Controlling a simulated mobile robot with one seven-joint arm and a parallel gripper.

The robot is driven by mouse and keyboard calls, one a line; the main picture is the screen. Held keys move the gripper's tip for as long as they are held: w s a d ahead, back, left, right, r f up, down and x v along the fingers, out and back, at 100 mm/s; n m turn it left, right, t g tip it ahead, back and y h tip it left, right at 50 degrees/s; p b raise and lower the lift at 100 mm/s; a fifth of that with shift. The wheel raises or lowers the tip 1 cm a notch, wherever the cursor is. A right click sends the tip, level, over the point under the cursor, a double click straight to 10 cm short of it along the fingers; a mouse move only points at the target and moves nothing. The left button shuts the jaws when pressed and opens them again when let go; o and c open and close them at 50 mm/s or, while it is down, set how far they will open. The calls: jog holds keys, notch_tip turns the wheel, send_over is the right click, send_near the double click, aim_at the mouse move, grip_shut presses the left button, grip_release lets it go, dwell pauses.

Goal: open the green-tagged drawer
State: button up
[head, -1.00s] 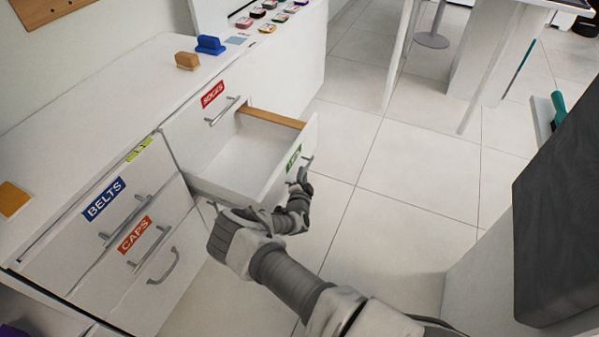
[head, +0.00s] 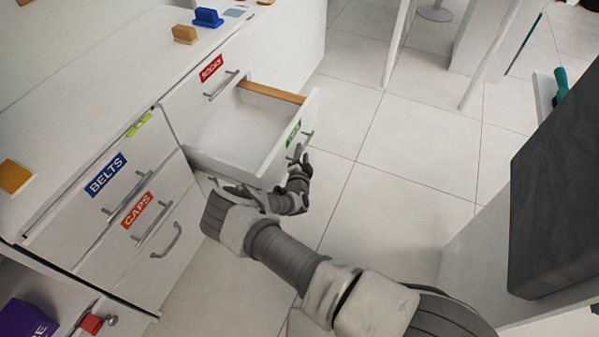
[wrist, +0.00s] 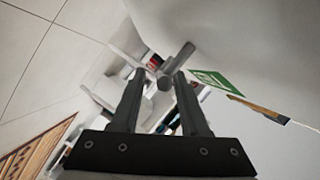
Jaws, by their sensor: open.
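The green-tagged drawer (head: 225,163) stands pulled well out of the white cabinet, and its inside looks empty. Its green tag (head: 293,133) and metal bar handle (head: 306,140) are on the front panel; the tag also shows in the wrist view (wrist: 215,82). My gripper (head: 298,155) is at the drawer front, close below the handle. In the wrist view my two fingers (wrist: 161,82) are apart, with a grey bar piece, likely the handle, near and between their tips. I cannot tell whether they touch it.
The SOCKS drawer (head: 196,97) above is shut. The BELTS drawer (head: 97,196) and CAPS drawer (head: 140,225) are at left. Blue and tan blocks lie on the cabinet top (head: 120,65). Open tiled floor (head: 400,165) lies right of the drawer; a dark panel (head: 550,200) stands at far right.

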jog(key=p+v, duration=0.3)
jog(key=v, duration=1.2)
jog(key=d+r+m+g+h, duration=0.3)
jog(key=d+r+m+h, duration=0.3)
jog(key=r+m, duration=0.6)
jog(key=d+r+m+g+h, duration=0.45)
jog(key=d+r+m, duration=0.25)
jog(key=r+m, duration=0.45)
jog(key=s+d+r+m+g+y, duration=0.1)
jog(key=s+d+r+m+g, duration=0.3)
jog(key=m, duration=0.5)
jog(key=s+d+r+m+g+y, duration=0.1)
jog(key=s+d+r+m+g, duration=0.15)
jog(key=r+m, duration=0.45)
jog(key=s+r+m+t+y, duration=0.4)
jog(key=s+r+m+y, duration=0.5)
jog(key=s+r+m, duration=0.75)
notch_tip(320, 180, up, 11)
jog(key=m+p, duration=0.4)
jog(key=p, duration=0.9)
jog(key=shift+s+a, duration=0.25)
jog(key=shift+a, duration=0.15)
